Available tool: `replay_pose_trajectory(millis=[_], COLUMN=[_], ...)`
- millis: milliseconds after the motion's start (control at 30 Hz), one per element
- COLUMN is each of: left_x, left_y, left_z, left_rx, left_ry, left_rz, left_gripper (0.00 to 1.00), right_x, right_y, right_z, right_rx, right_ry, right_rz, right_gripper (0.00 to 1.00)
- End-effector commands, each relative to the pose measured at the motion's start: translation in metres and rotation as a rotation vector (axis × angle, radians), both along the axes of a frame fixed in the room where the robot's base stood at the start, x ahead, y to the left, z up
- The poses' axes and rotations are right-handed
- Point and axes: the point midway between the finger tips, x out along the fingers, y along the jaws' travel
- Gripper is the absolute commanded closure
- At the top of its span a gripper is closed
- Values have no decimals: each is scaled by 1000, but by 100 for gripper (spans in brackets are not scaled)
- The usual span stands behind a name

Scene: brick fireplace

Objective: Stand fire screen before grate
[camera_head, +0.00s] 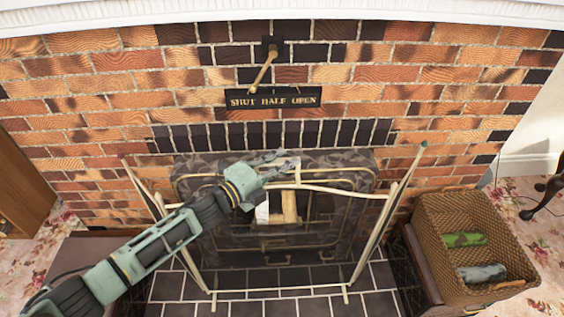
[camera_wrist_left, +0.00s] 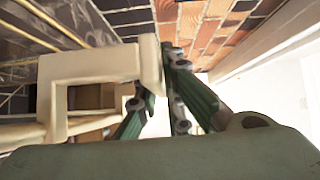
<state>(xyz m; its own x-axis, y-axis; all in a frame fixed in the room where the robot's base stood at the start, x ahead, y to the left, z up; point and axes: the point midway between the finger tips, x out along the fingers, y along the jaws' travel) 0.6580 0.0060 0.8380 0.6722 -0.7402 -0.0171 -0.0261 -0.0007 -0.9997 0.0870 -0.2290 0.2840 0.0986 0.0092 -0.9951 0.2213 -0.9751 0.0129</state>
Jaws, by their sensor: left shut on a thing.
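The fire screen (camera_head: 335,190) has a pale brass-coloured frame, see-through mesh and two angled side panels. It is upright in front of the fireplace opening, its lower rail over the dark hearth tiles; I cannot tell whether its feet touch them. The dark grate and fire surround (camera_head: 325,160) show behind it, partly veiled by the mesh. My left gripper (camera_head: 278,167) is shut on the handle at the screen's top middle. In the left wrist view the pale handle (camera_wrist_left: 95,65) lies against the green fingers (camera_wrist_left: 165,100). My right gripper is not in view.
A wicker basket (camera_head: 430,225) with a green roll and a grey roll stands right of the hearth. A lever (camera_head: 265,68) and a "SHUT HALF OPEN" plate (camera_head: 272,98) are on the brick wall above. A wooden cabinet (camera_head: 22,185) is at far left. Tiled hearth (camera_head: 375,290) lies in front.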

Motion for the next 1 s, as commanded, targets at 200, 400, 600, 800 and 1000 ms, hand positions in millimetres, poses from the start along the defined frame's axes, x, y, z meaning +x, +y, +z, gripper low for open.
replay_pose_trajectory(millis=[200, 400, 600, 800, 1000], left_x=[1, 1, -1, -6, -26], left_y=[-2, -1, 1, 8, 30], left_z=[7, 4, -7, -5, -3], left_rx=[-8, -7, 6, 4, -1], left_ry=[-12, -7, 5, 3, 1], left_rz=[-4, -3, 2, 2, 0], left_gripper=[86, 71, 71, 71, 71], right_x=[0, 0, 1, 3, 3], right_y=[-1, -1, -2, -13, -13], right_z=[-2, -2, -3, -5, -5], right_rx=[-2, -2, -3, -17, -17], right_ry=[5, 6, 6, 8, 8], right_rz=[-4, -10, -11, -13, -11], right_gripper=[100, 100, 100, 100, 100])
